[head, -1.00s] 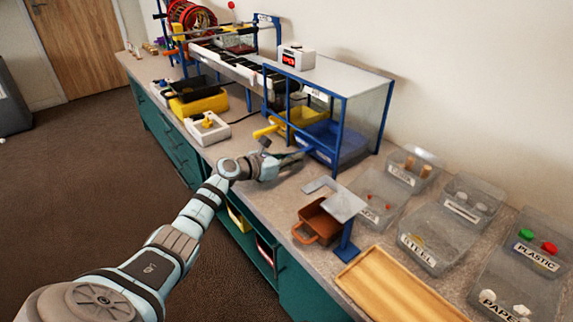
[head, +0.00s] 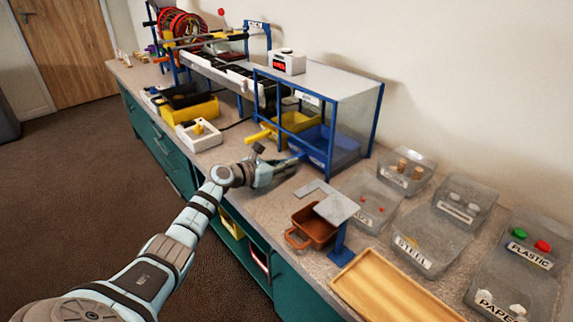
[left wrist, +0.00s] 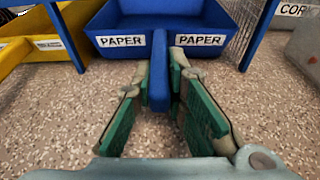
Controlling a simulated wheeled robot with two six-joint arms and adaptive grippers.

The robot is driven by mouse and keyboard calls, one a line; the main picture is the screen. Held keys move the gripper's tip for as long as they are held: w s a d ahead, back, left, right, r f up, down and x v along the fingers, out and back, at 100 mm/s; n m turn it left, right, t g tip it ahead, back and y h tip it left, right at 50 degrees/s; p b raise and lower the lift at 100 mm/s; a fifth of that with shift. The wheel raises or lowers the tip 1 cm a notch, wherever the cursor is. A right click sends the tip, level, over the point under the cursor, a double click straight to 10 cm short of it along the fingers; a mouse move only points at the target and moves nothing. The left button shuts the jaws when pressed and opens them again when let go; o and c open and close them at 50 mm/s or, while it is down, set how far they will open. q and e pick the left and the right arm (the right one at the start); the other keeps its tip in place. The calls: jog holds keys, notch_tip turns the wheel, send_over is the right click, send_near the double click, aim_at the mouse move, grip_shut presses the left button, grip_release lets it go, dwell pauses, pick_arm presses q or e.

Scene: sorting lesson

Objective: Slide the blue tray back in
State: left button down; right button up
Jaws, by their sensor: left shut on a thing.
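The blue tray (head: 335,143) sits low in the right bay of the blue-framed rack (head: 330,108). In the left wrist view the blue tray (left wrist: 122,42) carries two "PAPER" labels on its front, and its blue handle (left wrist: 159,75) points toward me. My left gripper (head: 292,163) is in front of the rack; in the left wrist view its green finger pads (left wrist: 160,90) are shut on the handle, one on each side. The front of the tray is near the rack's front posts; how deep it sits is hard to tell. My right gripper is not in view.
A yellow tray (head: 296,121) with its own handle is left of the blue one. A brown bin (head: 318,222) under a grey plate, a wooden tray (head: 390,290) and clear labelled bins (head: 428,238) stand to the right. A white box (head: 199,134) is left of my gripper.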

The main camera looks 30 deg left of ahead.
pick_arm(q)
jog(key=c, duration=1.5)
grip_release()
jog(key=shift+c, duration=0.2)
jog(key=v, duration=1.2)
